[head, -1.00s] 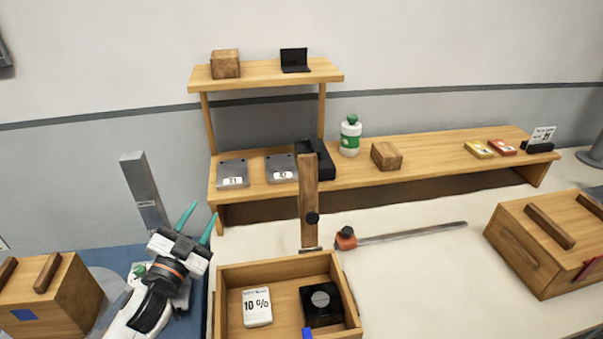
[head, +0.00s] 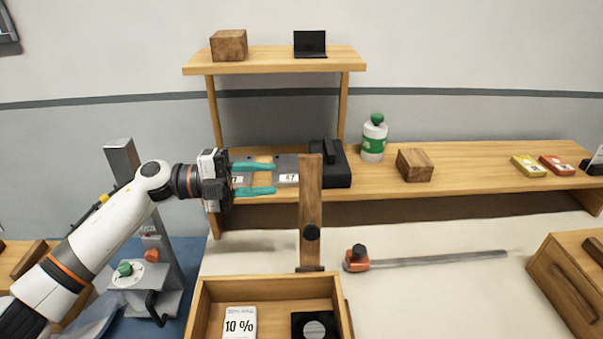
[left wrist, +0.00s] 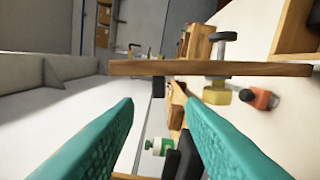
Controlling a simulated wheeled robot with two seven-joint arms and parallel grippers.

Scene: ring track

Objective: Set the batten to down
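The batten (head: 310,203) is a wooden bar standing upright on the table behind the open drawer box, with a dark knob (head: 312,233) on its lower part. In the left wrist view the batten (left wrist: 165,68) lies across the picture ahead of the fingers. My left gripper (head: 274,178) is open and empty, its teal fingers pointing right toward the batten's upper part. A gap shows between the fingertips and the batten. My right gripper is not in view.
A wooden open box (head: 265,287) stands in front of the batten. An orange clamp (head: 356,259) with a long metal bar lies to the right. The shelf bench (head: 480,178) behind holds a black block (head: 330,166), green-white bottle (head: 373,138) and wooden block (head: 414,165).

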